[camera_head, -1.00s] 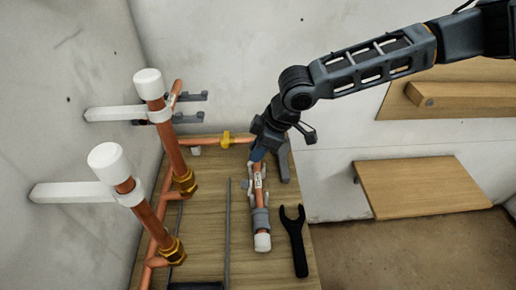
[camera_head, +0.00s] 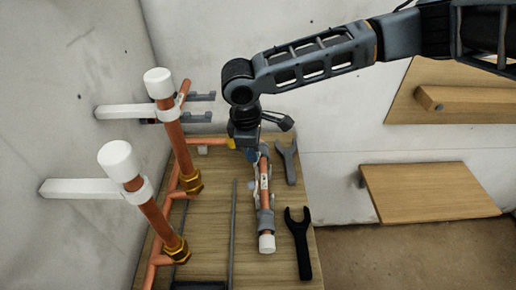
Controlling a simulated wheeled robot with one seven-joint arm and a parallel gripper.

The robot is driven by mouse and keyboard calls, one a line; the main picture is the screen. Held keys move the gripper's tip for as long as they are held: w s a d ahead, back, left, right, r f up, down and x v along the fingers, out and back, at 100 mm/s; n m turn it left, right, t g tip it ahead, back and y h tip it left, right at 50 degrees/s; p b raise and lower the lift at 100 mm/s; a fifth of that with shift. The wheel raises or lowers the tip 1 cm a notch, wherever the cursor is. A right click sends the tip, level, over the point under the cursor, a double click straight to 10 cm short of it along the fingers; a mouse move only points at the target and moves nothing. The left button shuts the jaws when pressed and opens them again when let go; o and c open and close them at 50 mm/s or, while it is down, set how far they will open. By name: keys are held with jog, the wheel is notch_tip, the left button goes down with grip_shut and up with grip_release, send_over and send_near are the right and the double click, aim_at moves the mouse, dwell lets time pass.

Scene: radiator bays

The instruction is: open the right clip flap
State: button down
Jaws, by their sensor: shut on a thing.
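My gripper (camera_head: 252,156) points down at the far end of a short copper pipe piece (camera_head: 265,196) on the wooden bench. It is shut on a part there; my fingers hide exactly which part. The pipe piece has a grey collar, a white near end and small pale fittings along its sides. I cannot make out a flap on it. Two white clip rings, on white wall arms, go around the upright copper pipes: a nearer left one (camera_head: 140,193) and a farther right one (camera_head: 160,113). My gripper is well to the right of both. Whether their flaps are open is too small to tell.
A black open-ended spanner (camera_head: 299,243) and a grey one (camera_head: 287,163) lie right of the pipe piece. A thin grey rod (camera_head: 233,230) lies to its left. Grey wall brackets (camera_head: 200,97) stick out behind the right upright pipe. A wooden shelf (camera_head: 430,190) is at the right.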

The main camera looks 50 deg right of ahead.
jog(key=shift+w+a+f+g+h, duration=0.15)
jog(key=shift+w+a+g+h, duration=0.25)
jog(key=shift+g+h, duration=0.35)
jog(key=shift+a, duration=0.1)
jog(key=c, duration=1)
grip_release()
jog(key=v, duration=0.7)
jog(key=shift+r+b, duration=0.35)
